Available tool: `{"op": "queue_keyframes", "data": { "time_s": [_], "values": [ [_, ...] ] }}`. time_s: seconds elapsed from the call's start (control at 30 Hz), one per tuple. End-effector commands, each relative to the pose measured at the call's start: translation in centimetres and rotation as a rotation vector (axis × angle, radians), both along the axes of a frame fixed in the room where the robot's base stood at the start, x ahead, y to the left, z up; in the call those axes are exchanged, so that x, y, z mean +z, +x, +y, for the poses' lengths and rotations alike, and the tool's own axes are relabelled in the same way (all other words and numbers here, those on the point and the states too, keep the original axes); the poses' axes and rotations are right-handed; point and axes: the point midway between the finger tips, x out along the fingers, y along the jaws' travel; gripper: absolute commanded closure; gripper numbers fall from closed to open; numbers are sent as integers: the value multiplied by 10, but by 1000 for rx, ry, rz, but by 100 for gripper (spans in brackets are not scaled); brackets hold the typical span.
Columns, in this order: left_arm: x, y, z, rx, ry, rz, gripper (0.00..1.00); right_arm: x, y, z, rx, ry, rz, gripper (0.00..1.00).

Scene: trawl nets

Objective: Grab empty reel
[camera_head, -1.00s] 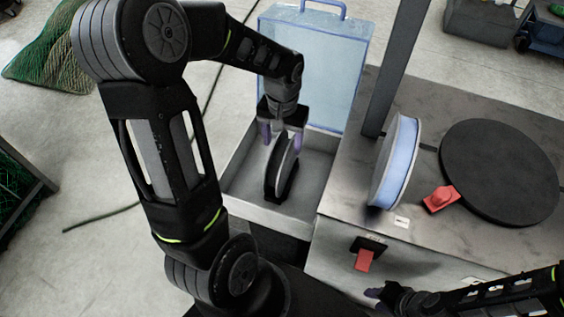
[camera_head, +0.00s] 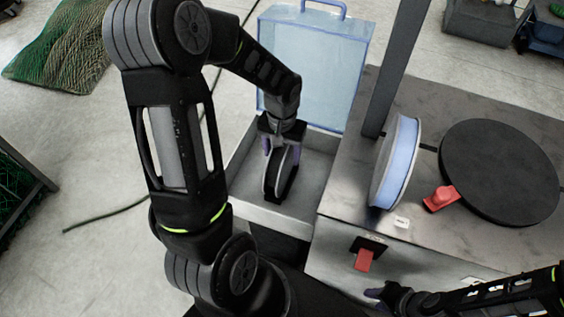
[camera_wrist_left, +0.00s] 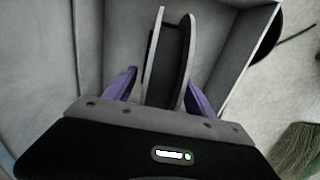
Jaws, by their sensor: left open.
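The empty reel (camera_head: 281,172) is black with pale grey flanges. It stands upright in a grey open box, on a dark support. My left gripper (camera_head: 282,148) is over the reel's top with its purple fingers apart. In the left wrist view the reel (camera_wrist_left: 167,60) lies between the two fingers of the left gripper (camera_wrist_left: 160,88), with a visible gap at the left finger; contact at the right finger is hard to tell. My right gripper (camera_head: 374,294) shows at the bottom right, partly cut off, low beside the workbench; its jaws are too small to read.
The grey box (camera_head: 250,213) has a raised clear blue lid (camera_head: 318,65). On the workbench (camera_head: 350,185) to the right stand a blue-filled reel (camera_head: 397,165), a red block (camera_head: 440,198) and a black disc (camera_head: 500,172). A dark post (camera_head: 398,70) rises behind. A red switch (camera_head: 364,260) is on the bench front.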

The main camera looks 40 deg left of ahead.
Motion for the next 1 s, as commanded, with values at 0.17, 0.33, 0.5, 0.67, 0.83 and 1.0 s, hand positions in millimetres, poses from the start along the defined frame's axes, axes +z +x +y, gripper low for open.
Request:
{"op": "queue_keyframes", "data": {
  "time_s": [0.17, 0.33, 0.5, 0.67, 0.83, 1.0],
  "values": [
    [0, 0, 0, 0, 0, 0, 43, 0, 0, 0, 0, 0, 0, 66],
    [0, 0, 0, 0, 0, 0, 57, 0, 0, 0, 0, 0, 0, 66],
    [0, 0, 0, 0, 0, 0, 71, 0, 0, 0, 0, 0, 0, 66],
    [0, 0, 0, 0, 0, 0, 84, 0, 0, 0, 0, 0, 0, 66],
    [0, 0, 0, 0, 0, 0, 98, 0, 0, 0, 0, 0, 0, 66],
    [0, 0, 0, 0, 0, 0, 100, 0, 0, 0, 0, 0, 0, 66]
  ]
}}
